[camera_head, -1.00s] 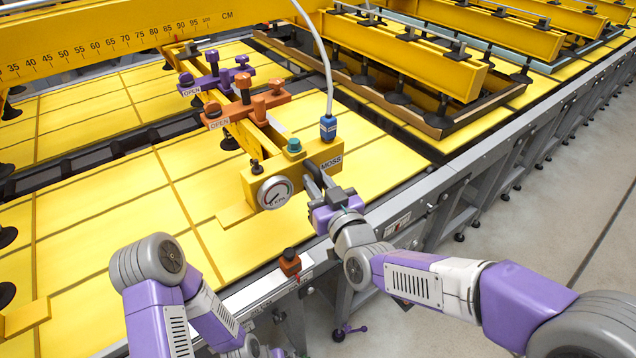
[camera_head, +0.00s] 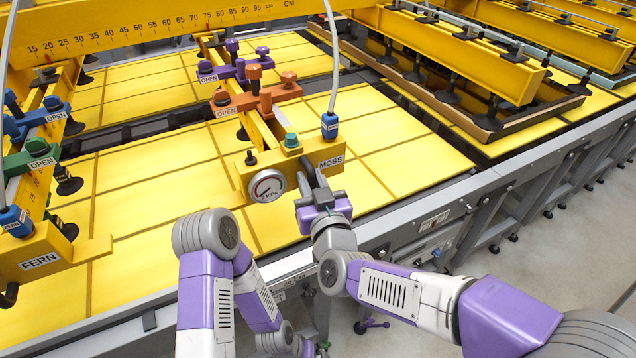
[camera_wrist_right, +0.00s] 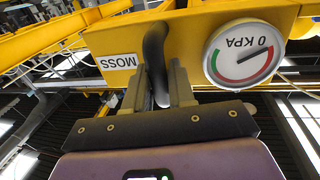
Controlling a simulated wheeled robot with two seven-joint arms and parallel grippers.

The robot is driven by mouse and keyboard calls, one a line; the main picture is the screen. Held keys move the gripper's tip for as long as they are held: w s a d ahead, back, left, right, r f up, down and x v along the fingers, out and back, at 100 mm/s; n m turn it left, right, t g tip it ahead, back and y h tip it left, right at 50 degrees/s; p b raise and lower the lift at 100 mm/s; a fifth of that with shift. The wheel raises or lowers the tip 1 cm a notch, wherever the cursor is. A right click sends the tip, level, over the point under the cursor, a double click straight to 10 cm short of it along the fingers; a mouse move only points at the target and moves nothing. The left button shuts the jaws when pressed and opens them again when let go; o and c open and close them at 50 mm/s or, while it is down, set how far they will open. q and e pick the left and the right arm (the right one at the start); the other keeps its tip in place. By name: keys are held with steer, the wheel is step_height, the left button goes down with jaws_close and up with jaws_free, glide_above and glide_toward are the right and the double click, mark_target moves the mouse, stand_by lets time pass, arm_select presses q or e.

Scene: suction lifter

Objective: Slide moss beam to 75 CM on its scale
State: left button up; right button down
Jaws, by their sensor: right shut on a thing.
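The yellow MOSS beam (camera_head: 322,161) spans the yellow panels, with a round gauge (camera_head: 267,188) on its near end block. In the wrist view the gauge (camera_wrist_right: 243,55) reads around 0 KPA. The beam's far end meets the yellow rail with the CM scale (camera_head: 150,28) near the 75 mark; the exact reading is too small to tell. My right gripper (camera_head: 318,192) is shut on the black handle (camera_wrist_right: 156,65) of the MOSS block. My left gripper (camera_head: 320,346) is at the bottom edge, small and partly hidden behind my arm.
Orange (camera_head: 258,97) and purple (camera_head: 232,66) clamps sit on the MOSS beam; their labels read OPEN. The FERN beam (camera_head: 52,250) stands to the left, with a gap of bare yellow panels (camera_head: 150,210) between. A brown-edged frame (camera_head: 500,122) lies at the right.

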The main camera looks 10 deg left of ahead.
steer(key=shift+w+d, duration=0.35)
steer(key=shift+d, duration=0.1)
steer(key=c, duration=1.3)
jaws_free()
steer(key=shift+c, duration=0.2)
steer(key=shift+o, duration=1.1)
steer(key=shift+a, duration=0.1)
steer(key=shift+s+a, duration=0.1)
steer(key=shift+s, duration=0.05)
steer(key=v, duration=0.7)
steer(key=shift+s+b, duration=0.25)
steer(key=shift+b, duration=0.05)
